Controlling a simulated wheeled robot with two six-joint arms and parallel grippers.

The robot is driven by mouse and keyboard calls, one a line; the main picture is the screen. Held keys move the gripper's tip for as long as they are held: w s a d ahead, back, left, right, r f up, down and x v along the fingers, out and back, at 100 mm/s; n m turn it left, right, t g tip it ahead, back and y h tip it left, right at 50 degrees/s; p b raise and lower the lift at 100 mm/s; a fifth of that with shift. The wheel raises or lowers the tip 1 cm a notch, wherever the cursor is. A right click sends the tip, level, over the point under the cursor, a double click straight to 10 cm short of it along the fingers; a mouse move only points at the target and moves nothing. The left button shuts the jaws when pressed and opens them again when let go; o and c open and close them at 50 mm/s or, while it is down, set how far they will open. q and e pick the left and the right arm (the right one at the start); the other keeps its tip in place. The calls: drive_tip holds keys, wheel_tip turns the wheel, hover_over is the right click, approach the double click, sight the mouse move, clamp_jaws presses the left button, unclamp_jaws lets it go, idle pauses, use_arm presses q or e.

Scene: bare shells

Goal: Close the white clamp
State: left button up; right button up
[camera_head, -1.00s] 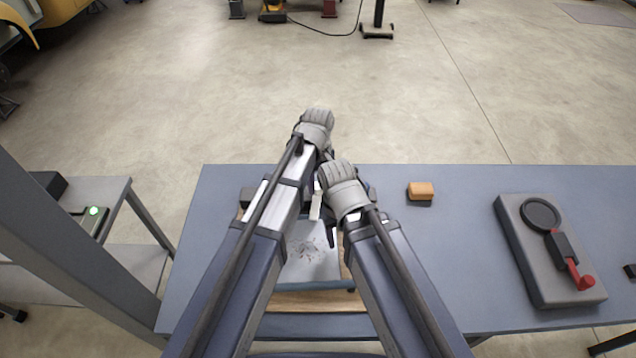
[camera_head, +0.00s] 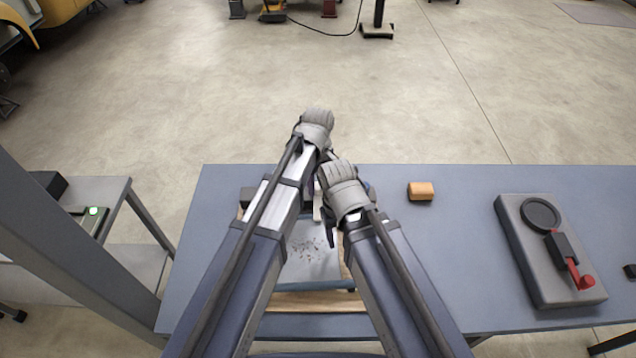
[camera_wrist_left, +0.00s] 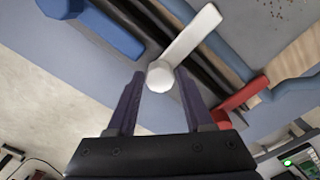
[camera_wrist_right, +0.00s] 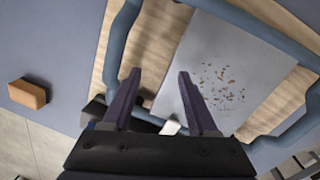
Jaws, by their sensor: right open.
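The white clamp (camera_wrist_left: 185,45) shows in the left wrist view as a white lever with a round knob at its near end. My left gripper (camera_wrist_left: 158,82) is open, with the knob between or just beyond its fingertips; contact cannot be told. A red clamp lever (camera_wrist_left: 240,98) lies to the right of the fingers. In the head view my left gripper (camera_head: 330,156) is largely hidden by its wrist. My right gripper (camera_wrist_right: 158,76) is open and empty above the fixture. A small white piece (camera_wrist_right: 170,127) shows behind its fingers.
A grey sheet (camera_head: 318,268) with dark specks lies on a wooden board (camera_head: 310,301) on the blue-grey table (camera_head: 450,240). A blue frame (camera_wrist_right: 118,40) borders it. An orange block (camera_head: 421,191) and a grey fixture (camera_head: 520,255) with a red handle stand right.

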use_arm(q)
drive_tip(key=o, duration=0.3)
drive_tip(key=shift+r, duration=0.1)
use_arm(e)
drive_tip(key=shift+r, duration=0.1)
use_arm(q)
wheel_tip(320, 180, up, 8)
drive_tip(key=p, duration=0.8)
use_arm(e)
wheel_tip(320, 180, up, 8)
use_arm(q)
drive_tip(key=shift+f, duration=0.2)
use_arm(e)
drive_tip(key=shift+f, duration=0.2)
